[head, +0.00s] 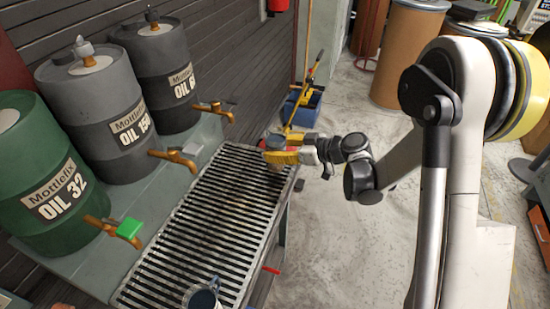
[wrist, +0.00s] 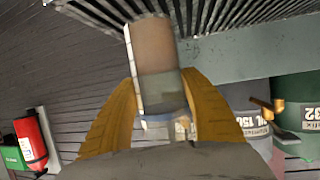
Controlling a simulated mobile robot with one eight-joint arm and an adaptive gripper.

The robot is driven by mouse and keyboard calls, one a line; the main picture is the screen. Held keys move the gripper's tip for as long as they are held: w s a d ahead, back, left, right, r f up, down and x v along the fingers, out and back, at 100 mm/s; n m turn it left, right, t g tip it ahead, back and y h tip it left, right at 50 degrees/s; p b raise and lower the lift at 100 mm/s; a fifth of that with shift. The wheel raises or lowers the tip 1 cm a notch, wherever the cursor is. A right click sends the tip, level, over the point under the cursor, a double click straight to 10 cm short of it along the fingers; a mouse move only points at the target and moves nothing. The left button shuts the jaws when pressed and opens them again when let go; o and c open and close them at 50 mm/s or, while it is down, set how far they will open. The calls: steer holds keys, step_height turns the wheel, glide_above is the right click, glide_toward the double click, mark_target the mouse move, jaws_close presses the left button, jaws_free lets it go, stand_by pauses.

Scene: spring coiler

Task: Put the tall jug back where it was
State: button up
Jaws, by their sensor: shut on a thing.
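My gripper (head: 279,154) has its yellow fingers shut around a tall jug (head: 275,142) at the far right end of the slatted drip grate (head: 222,203). In the wrist view, the jug (wrist: 153,47) shows as a cylinder with a brownish part and a grey-green band, between the two yellow fingers (wrist: 160,82). I cannot tell whether its base touches the grate. A second, blue-grey jug (head: 203,297) stands at the near end of the grate, cut by the bottom edge of the head view.
Three oil drums, green (head: 40,175), grey (head: 97,115) and dark (head: 160,70), stand left of the grate. Their brass taps (head: 175,156) stick out toward it. A blue bucket (head: 301,107) stands beyond its far end. The grate's middle is clear.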

steer(key=shift+f+b, duration=0.45)
steer(key=shift+f, duration=0.95)
steer(key=shift+f, duration=0.15)
steer(key=o, duration=1.3)
